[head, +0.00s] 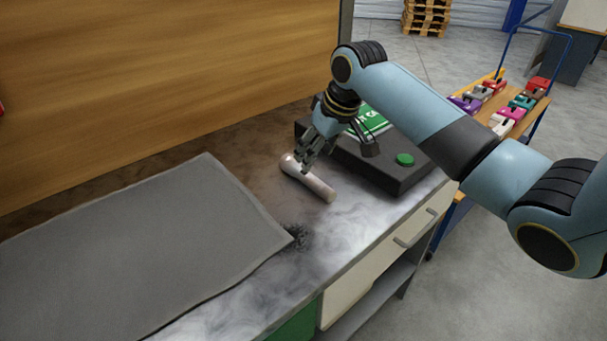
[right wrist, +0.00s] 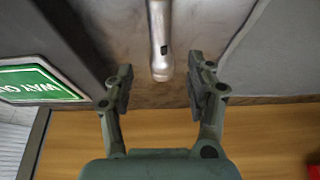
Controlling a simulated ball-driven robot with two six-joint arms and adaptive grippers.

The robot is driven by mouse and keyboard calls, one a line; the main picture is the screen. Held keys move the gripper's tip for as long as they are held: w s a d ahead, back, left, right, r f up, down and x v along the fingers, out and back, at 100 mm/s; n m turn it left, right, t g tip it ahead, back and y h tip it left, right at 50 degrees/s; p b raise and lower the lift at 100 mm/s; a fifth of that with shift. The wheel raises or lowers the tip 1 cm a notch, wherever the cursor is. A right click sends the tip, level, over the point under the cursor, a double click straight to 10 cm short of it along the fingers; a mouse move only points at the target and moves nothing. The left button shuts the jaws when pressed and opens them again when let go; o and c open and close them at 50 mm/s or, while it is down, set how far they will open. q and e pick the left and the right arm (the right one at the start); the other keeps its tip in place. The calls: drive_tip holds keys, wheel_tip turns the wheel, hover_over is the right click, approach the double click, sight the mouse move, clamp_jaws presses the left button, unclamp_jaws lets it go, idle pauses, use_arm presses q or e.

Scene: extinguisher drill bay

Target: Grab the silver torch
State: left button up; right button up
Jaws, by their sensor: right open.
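The silver torch (head: 308,178) lies on the worktop in the head view, slanting from upper left to lower right. My right gripper (head: 308,160) is over the upper-left end of the torch in the head view. In the right wrist view my right gripper (right wrist: 160,92) is open, with its two fingers spread and nothing between them. My left gripper is not in view.
A dark box with a green button (head: 404,160) and a green sign (head: 368,122) stands right of the torch. A grey mat (head: 130,250) lies to the left. A wooden panel (head: 160,80) rises behind. A cart (head: 520,118) with colourful items stands at the right.

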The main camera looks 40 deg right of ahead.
sight(308, 174)
drive_tip(key=x, duration=0.7)
drive_tip(key=shift+f, duration=0.5)
clamp_jaws()
